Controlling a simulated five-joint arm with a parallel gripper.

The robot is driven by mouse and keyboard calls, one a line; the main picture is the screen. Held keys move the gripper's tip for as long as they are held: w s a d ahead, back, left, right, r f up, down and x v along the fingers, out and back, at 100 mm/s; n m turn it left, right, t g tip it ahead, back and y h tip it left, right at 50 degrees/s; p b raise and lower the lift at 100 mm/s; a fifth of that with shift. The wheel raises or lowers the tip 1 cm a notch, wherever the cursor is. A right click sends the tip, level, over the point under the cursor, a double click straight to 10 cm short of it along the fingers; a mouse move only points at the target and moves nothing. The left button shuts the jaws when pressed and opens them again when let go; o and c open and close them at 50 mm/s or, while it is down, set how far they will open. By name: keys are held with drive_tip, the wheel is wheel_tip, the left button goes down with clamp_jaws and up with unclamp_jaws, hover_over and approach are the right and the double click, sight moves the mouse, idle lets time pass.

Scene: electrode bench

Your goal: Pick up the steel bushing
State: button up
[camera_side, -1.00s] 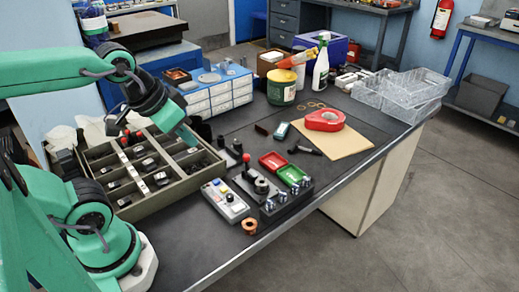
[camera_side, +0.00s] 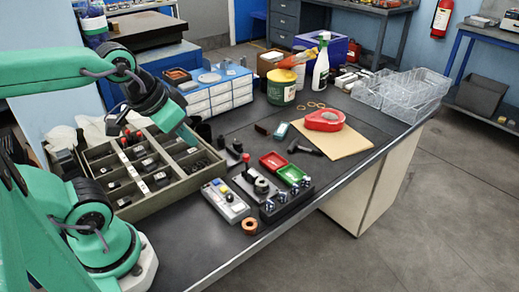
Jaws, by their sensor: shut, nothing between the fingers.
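My gripper (camera_side: 187,134) hangs above the right part of the sectioned parts tray, with nothing seen in it; its fingers look together. I cannot pick out the steel bushing for certain. A dark, ring-like round part (camera_side: 261,186) sits on a small fixture with a red-knobbed lever, on the bench right of and below my gripper in the picture. Several small shiny metal cylinders (camera_side: 282,197) stand in a black block in front of that fixture. My gripper is well apart from all of these.
The parts tray (camera_side: 160,205) lies under my arm. A grey button box (camera_side: 225,200), a copper-coloured ring (camera_side: 250,226), a red bin (camera_side: 273,161) and a green bin (camera_side: 291,175) crowd the fixture. The bench's front edge (camera_side: 300,215) is close by.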

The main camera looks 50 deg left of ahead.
drive_tip(key=o, duration=1.2)
drive_tip(key=shift+w, duration=0.1)
drive_tip(key=n+g, duration=0.6)
drive_tip(key=n, duration=0.6)
hover_over(263, 184)
drive_tip(key=f, duration=1.4)
drive_tip(key=shift+s+d+f, duration=0.25)
drive_tip(key=shift+d+f, duration=0.05)
drive_tip(key=shift+f, duration=1.4)
